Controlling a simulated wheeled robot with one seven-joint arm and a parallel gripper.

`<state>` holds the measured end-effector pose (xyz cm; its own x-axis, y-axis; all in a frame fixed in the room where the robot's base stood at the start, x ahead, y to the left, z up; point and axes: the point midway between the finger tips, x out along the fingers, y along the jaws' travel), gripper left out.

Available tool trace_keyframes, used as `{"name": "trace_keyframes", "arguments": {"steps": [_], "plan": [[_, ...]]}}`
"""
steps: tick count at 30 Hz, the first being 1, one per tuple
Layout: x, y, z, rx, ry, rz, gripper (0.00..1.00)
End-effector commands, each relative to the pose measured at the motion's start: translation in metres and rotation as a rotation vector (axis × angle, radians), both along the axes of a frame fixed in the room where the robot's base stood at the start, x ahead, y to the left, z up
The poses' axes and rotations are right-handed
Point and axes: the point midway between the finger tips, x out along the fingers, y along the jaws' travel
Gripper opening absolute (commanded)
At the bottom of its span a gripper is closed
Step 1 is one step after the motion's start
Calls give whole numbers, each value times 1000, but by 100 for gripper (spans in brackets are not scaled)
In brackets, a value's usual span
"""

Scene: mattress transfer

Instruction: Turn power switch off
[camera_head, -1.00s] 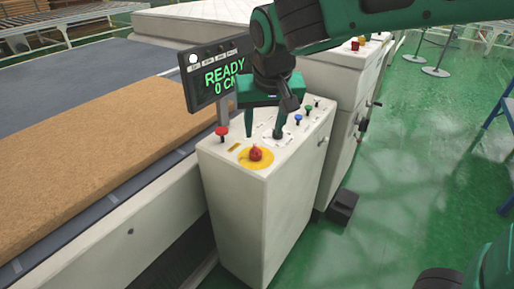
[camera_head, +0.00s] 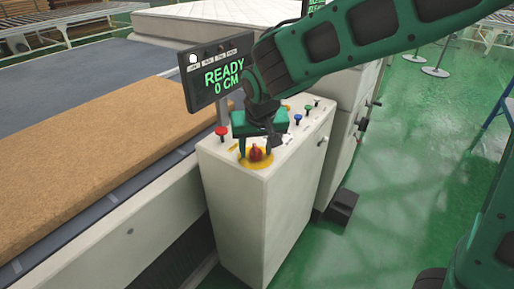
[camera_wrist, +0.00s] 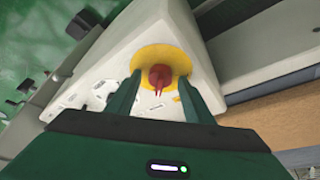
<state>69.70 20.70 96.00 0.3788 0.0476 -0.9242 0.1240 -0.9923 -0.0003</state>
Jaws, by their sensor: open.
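The power switch is a red knob (camera_head: 256,153) on a round yellow plate (camera_head: 262,164) at the near end of the white control cabinet's top. In the wrist view the red knob (camera_wrist: 160,76) sits on its yellow plate (camera_wrist: 163,57), just beyond and between my fingertips. My gripper (camera_head: 256,150) is open and points down over the knob; it also shows in the wrist view (camera_wrist: 158,85) with a finger on each side of the knob. I cannot tell whether the fingers touch it. The display (camera_head: 220,70) reads READY and 0 CM.
A red button (camera_head: 221,131) stands on the cabinet's left edge, and blue (camera_head: 298,118) and green (camera_head: 309,107) ones on the right. The white cabinet (camera_head: 240,215) stands beside a conveyor with a brown mattress (camera_head: 90,165). Green floor (camera_head: 410,190) is open to the right.

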Motion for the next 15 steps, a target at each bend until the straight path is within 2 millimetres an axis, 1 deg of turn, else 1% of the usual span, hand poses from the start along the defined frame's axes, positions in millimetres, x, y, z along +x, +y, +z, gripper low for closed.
{"name": "trace_keyframes", "arguments": {"steps": [6,7,8,9,12,13,14,15], "plan": [[0,0,0,0,0,0,47],[0,0,0,0,0,0,45],[0,0,0,0,0,0,38],[0,0,0,0,0,0,28],[0,0,0,0,0,-1,7],[0,0,0,0,0,-1,7],[1,-6,0,1,0,-4,7],[1,-4,0,0,0,-2,7]]}}
